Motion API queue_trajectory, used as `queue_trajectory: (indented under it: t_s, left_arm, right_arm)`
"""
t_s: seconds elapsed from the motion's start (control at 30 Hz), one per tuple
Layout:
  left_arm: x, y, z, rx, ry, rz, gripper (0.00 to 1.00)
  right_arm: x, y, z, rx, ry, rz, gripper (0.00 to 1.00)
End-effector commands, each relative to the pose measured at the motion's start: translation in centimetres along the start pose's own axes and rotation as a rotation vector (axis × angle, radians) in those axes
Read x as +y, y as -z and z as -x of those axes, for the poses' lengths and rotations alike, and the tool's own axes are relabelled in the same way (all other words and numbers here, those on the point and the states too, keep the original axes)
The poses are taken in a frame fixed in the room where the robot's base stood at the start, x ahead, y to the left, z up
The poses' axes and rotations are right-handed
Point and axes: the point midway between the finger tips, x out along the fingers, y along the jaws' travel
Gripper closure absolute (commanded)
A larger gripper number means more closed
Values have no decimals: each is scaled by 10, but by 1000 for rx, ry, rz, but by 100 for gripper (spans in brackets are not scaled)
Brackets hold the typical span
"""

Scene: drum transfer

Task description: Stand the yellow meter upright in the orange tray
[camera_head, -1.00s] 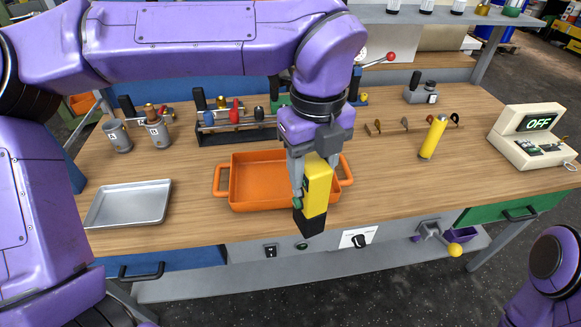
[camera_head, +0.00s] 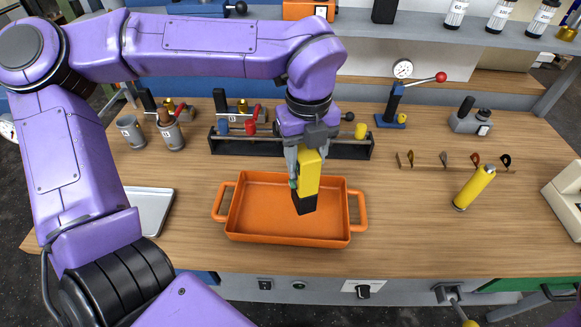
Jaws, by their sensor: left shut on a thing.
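The yellow meter (camera_head: 309,172), a yellow block with a black lower end, is held upright with a slight tilt. My left gripper (camera_head: 305,155) is shut on its upper part. The meter appears in front of or over the right half of the orange tray (camera_head: 232,226). Its black end overlaps the tray floor in the picture; I cannot tell whether it touches. The orange tray has two side handles and looks otherwise empty. My right gripper is not in view.
A tool rack (camera_head: 222,146) stands behind the tray. Two grey cups (camera_head: 170,133) are at the back left. Wooden bench is bare between the tray and the cylinder.

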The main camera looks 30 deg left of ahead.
Motion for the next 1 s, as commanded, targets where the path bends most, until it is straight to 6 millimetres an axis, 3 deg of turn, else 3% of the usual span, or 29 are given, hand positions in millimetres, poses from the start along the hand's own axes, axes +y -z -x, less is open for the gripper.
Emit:
queue_trajectory:
  t_s: [0.2,0.37,0.5,0.9,0.93,1.0]
  left_arm:
    - [13,-30,-42,4,-6,-3,100]
    - [20,-41,-58,6,-8,-3,100]
    - [20,-41,-84,4,-9,-5,100]
    - [19,-41,-94,2,-6,-6,100]
    - [19,-41,-93,2,-6,-5,45]
    - [19,-41,-93,2,-6,-5,26]
  right_arm:
    - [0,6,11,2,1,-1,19]
    - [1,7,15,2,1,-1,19]
    - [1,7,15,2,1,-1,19]
    - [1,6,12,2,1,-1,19]
    - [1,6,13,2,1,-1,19]
    - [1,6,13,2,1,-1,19]
